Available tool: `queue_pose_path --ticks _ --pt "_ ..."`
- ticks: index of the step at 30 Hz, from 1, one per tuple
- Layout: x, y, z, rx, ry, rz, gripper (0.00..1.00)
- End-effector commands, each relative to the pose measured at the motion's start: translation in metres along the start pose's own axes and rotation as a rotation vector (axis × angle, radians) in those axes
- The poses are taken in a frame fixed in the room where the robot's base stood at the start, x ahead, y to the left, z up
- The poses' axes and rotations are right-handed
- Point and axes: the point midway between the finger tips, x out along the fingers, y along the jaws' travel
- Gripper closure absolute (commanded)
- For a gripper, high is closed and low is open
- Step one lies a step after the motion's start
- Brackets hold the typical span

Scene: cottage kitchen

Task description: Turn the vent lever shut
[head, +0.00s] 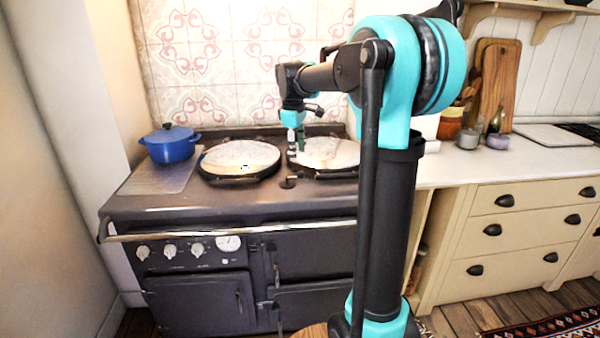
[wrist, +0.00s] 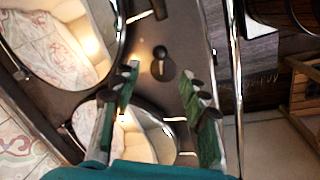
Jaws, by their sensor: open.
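A small dark round fitting with a short lever (wrist: 160,54) is on the stove's dark top between the two round lids. I take it for the vent lever; it also shows in the head view as a small dark disc (head: 288,183) near the front of the top. My gripper (wrist: 158,86) is open, with nothing between its fingers. In the wrist view the lever shows just beyond and between the fingertips, apart from them. In the head view my gripper (head: 297,143) is above the stove, by the right lid.
The left lid (head: 240,157) and right lid (head: 330,153) flank the fitting. A blue pot (head: 170,143) stands at the left of the stove top. A rail (head: 230,231) runs along the front edge. The tiled wall (head: 205,50) is behind.

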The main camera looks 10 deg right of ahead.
Motion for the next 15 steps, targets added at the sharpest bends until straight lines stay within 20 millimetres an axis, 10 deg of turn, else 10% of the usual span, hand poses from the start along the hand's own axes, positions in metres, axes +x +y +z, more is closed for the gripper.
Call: queue_pose_path --ticks 15 --pt "0.085 0.000 0.000 0.001 0.000 0.000 0.56"
